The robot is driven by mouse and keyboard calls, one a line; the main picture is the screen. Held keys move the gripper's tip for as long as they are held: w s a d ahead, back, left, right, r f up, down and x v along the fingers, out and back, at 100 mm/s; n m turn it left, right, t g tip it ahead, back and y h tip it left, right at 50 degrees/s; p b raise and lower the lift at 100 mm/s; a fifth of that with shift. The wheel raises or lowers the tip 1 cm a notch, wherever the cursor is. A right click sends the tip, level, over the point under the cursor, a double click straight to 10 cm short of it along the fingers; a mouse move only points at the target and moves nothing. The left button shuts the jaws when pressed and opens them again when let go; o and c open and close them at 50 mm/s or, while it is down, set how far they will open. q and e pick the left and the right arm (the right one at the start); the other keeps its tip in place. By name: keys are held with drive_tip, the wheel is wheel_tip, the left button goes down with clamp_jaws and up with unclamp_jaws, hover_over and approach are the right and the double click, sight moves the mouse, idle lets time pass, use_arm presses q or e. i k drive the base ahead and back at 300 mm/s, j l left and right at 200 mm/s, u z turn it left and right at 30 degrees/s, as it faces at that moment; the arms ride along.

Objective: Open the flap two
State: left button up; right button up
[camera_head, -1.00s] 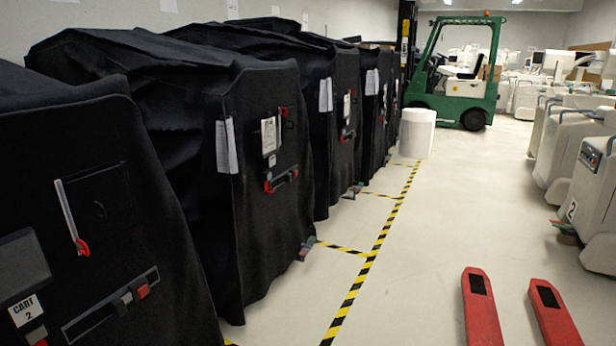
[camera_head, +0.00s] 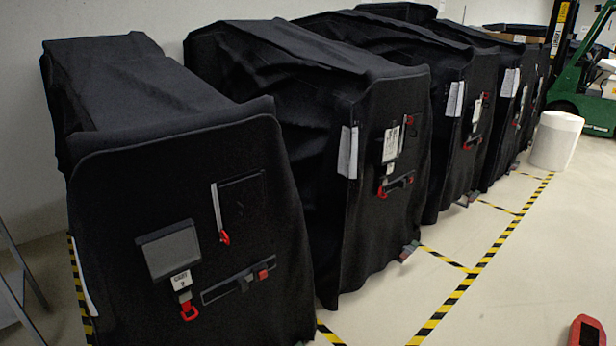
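The nearest covered cart (camera_head: 170,160), draped in black cloth, fills the left side. Its front has a dark rectangular flap outline (camera_head: 245,200) with a white strip (camera_head: 216,210) along its left edge, ending in a red tab (camera_head: 224,238). The flap lies flat and looks closed. Left of it is a grey panel (camera_head: 171,252) with a small white label (camera_head: 181,281), which read "CART 2" in the earlier view; its number is blurred now. A red loop (camera_head: 189,311) hangs below the label. A slotted bar with a red block (camera_head: 263,274) sits under the flap. Neither gripper is in view.
More black-covered carts (camera_head: 395,230) stand in a row toward the back right. Yellow-black tape (camera_head: 470,285) marks the floor. A white cylinder (camera_head: 556,140) and green forklift (camera_head: 585,95) are farther right. A red fork tip (camera_head: 587,332) lies lower right. Floor right of the carts is mostly clear.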

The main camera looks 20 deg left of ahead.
sight(247, 208)
drive_tip(key=u, duration=1.2)
